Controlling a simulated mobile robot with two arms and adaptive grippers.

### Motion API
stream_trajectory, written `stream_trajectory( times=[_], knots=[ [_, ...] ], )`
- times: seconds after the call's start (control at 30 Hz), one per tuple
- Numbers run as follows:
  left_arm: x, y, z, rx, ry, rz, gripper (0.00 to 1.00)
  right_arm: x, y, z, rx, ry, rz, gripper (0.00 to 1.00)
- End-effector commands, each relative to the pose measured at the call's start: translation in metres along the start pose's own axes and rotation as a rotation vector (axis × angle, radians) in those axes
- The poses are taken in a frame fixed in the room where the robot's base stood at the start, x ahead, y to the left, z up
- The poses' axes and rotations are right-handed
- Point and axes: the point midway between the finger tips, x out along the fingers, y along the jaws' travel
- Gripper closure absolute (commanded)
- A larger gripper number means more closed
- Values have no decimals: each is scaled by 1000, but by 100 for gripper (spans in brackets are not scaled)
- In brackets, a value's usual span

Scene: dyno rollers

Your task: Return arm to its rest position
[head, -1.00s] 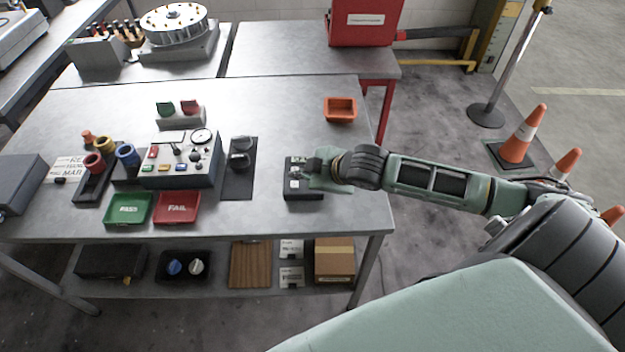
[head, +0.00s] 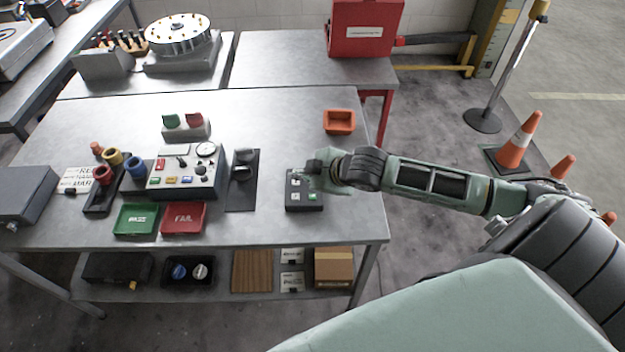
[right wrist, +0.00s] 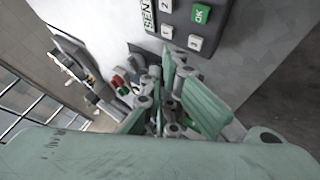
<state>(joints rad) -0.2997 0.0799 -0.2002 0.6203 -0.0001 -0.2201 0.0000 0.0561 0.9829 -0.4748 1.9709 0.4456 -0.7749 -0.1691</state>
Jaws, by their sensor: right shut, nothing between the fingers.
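My right arm (head: 430,180) reaches in from the right over the table's right part. Its gripper (head: 318,172) is shut and empty, just above or beside the right rear of a dark keypad box (head: 303,201). Whether it touches the box I cannot tell. In the right wrist view the closed fingers of the gripper (right wrist: 160,90) show below the keypad (right wrist: 188,22), which has white numbered keys and a green OK key (right wrist: 201,14). My left gripper is not in view.
On the table (head: 352,218) stand a control panel (head: 186,180), a black stand (head: 241,190), a green PASS tray (head: 136,219), a red FAIL tray (head: 184,218) and an orange bin (head: 339,121). The table's front right is clear. Traffic cones (head: 517,141) stand on the floor at right.

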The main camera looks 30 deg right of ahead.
Motion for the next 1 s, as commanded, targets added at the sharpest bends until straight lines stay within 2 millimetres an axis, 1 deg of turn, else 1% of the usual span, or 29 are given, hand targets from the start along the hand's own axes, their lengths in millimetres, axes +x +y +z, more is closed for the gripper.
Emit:
stream_trajectory(
  times=[0.4, 0.47, 0.57, 0.67, 0.7, 0.8, 0.9, 1.0],
  knots=[
    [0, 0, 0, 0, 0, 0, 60, 0, 0, 0, 0, 0, 0, 100],
    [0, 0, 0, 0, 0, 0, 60, 0, -3, -1, 3, 0, -4, 100],
    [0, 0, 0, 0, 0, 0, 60, 0, -26, -6, 32, -3, -30, 100],
    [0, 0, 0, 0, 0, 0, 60, -7, -72, -14, 102, -22, -75, 100],
    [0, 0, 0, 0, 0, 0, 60, -12, -93, -17, 143, -37, -95, 100],
    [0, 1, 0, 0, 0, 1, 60, -33, -139, -20, 266, -95, -131, 100],
    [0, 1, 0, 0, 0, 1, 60, -54, -167, -14, 376, -163, -146, 100],
    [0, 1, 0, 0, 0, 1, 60, -73, -185, -6, 468, -228, -154, 100]
  ],
)
